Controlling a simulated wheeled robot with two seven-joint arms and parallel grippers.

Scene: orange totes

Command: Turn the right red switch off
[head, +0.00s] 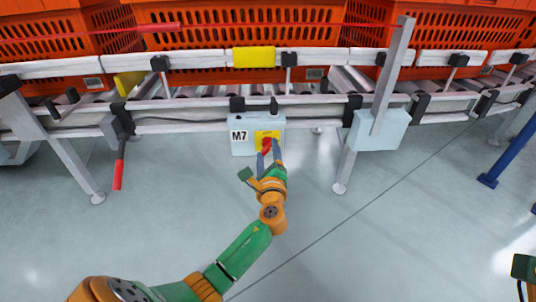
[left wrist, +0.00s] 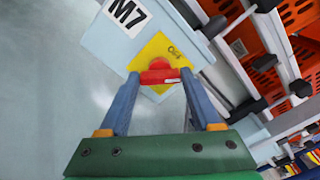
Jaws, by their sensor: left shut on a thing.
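A red switch (head: 266,146) sits on a yellow plate (head: 272,134) on the front of a pale box marked M7 (head: 240,148). In the left wrist view the switch (left wrist: 158,75) shows as a round red knob with a bar across it, between the two blue fingers. My left gripper (head: 267,152) is shut on this switch, a fingertip at each end of the bar. The lettering on the yellow plate (left wrist: 180,47) is only partly readable. A small part of my right arm shows at the lower right edge of the head view; its fingers are out of frame.
A roller conveyor (head: 190,125) with orange totes (head: 235,40) runs behind the box. A red-handled lever (head: 119,172) hangs at left. A pale box (head: 378,130) and a support leg (head: 344,172) stand at right. The floor in front is clear.

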